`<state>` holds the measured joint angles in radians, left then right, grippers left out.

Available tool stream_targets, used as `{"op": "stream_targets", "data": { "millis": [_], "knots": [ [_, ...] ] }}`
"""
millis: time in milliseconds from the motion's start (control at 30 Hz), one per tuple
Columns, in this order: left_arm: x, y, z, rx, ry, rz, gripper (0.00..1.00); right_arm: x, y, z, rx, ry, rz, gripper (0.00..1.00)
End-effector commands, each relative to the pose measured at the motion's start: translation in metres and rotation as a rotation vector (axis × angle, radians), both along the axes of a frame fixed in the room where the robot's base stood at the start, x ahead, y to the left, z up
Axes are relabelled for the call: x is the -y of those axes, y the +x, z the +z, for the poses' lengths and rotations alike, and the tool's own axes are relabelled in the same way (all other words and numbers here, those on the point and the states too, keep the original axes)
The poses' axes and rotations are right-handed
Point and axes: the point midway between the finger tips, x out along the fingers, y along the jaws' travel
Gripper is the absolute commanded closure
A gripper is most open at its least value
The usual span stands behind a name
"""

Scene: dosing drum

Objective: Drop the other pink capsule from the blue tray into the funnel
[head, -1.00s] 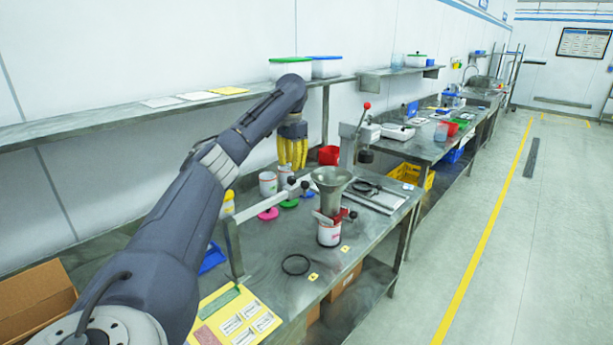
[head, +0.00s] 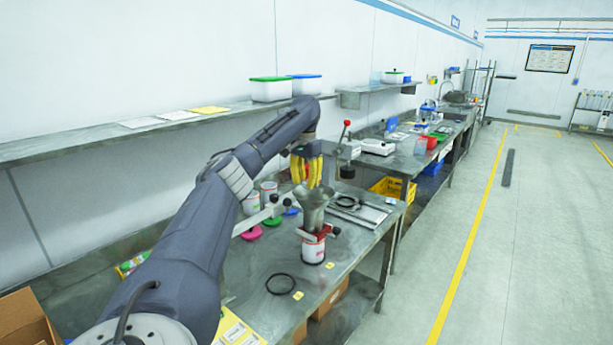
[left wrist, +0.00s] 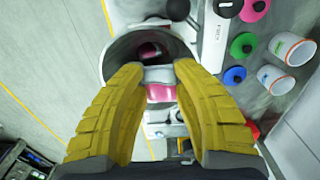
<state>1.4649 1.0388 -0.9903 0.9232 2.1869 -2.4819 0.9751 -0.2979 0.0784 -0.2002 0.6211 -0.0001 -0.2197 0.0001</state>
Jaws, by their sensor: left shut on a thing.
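My left gripper (head: 307,184), with yellow ribbed fingers, is just above the metal funnel (head: 314,208) in the head view. In the left wrist view, the left gripper (left wrist: 159,71) is shut on a pink and white capsule (left wrist: 161,93), held at the edge of the funnel's mouth (left wrist: 112,58). Another pink capsule (left wrist: 149,49) shows inside the funnel. The funnel stands over a white and red container (head: 313,249) on the bench. The blue tray is not visible now. My right gripper is not in view.
A lever press with a red knob (head: 347,123) stands behind the funnel. Pink (head: 251,233) and green (head: 272,221) lids and white cups lie to its left. A black ring (head: 281,284) lies on the clear bench front.

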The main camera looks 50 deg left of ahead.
Motion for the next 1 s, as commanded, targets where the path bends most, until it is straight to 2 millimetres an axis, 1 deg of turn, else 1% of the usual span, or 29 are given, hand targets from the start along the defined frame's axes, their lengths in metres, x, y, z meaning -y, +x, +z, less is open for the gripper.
{"op": "stream_targets", "data": {
  "millis": [100, 300, 700, 733, 900, 933, 1000],
  "knots": [
    [0.0, 0.0, -0.01, 0.0, 0.0, 0.0, 1.0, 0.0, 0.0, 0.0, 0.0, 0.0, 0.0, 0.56],
    [0.0, 0.0, -0.02, 0.0, 0.0, 0.0, 1.0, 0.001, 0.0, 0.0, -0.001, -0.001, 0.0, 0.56],
    [0.0, 0.0, -0.022, 0.001, 0.0, 0.0, 1.0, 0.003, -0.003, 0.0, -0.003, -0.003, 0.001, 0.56],
    [0.0, 0.0, -0.022, 0.001, 0.0, 0.0, 0.66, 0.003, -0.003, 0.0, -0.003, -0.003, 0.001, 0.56],
    [0.0, 0.0, -0.022, 0.001, 0.0, -0.001, 0.46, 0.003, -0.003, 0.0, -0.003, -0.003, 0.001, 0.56],
    [0.0, 0.0, -0.022, 0.001, 0.0, -0.001, 0.44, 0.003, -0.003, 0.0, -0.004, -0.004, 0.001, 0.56],
    [0.0, 0.0, -0.022, 0.001, 0.0, -0.001, 0.44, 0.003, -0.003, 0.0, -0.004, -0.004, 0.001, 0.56]
  ]
}}
